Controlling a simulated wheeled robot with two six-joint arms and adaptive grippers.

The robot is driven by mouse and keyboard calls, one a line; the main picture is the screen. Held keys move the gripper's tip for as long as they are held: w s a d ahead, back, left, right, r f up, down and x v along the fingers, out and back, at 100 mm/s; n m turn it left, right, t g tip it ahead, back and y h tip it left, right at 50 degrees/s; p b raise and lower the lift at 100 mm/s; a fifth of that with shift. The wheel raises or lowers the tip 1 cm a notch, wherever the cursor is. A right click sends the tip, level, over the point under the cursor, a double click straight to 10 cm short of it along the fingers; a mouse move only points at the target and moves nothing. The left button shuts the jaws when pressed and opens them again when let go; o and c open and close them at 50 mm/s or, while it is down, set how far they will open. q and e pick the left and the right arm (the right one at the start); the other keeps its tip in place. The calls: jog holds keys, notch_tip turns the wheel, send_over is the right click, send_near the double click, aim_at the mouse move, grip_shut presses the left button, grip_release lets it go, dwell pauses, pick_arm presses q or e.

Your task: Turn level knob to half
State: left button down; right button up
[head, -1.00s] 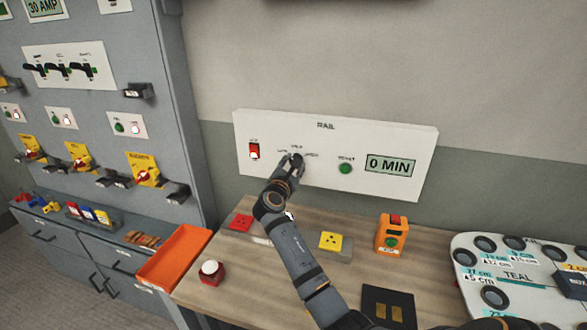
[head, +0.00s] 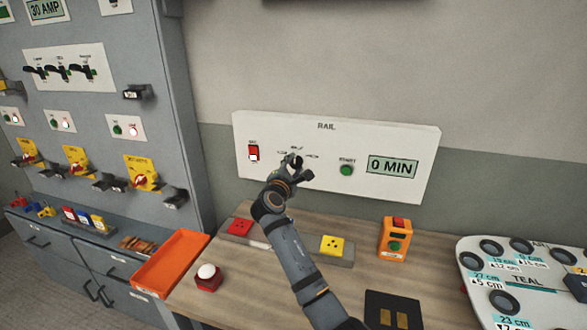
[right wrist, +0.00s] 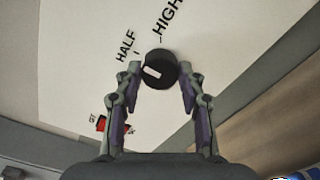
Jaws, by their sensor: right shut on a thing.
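The level knob (right wrist: 160,66) is a round black knob with a white pointer mark, in the right wrist view. The words HALF (right wrist: 125,45) and HIGH (right wrist: 168,18) are printed beyond it. The white mark sits on the left part of its face, a little below the short HALF tick. My right gripper (right wrist: 160,72) is shut on the knob, one finger on each side. In the head view the right gripper (head: 291,160) covers most of the knob on the white RAIL panel (head: 400,135). My left gripper is not in view.
The panel also has a red switch (head: 254,153), a green START button (head: 347,170) and a 0 MIN display (head: 391,167). On the table below are an orange tray (head: 152,278), a red button box with a white top (head: 208,277) and an orange box (head: 394,240).

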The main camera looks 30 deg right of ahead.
jog(key=shift+f, duration=0.1)
jog(key=o, duration=1.2)
jog(key=shift+c, duration=0.2)
jog(key=shift+a, duration=0.1)
jog(key=shift+s+a, duration=0.25)
jog(key=shift+a, duration=0.05)
jog(key=v, duration=0.6)
jog(key=shift+s+a, duration=0.2)
jog(key=shift+a, duration=0.05)
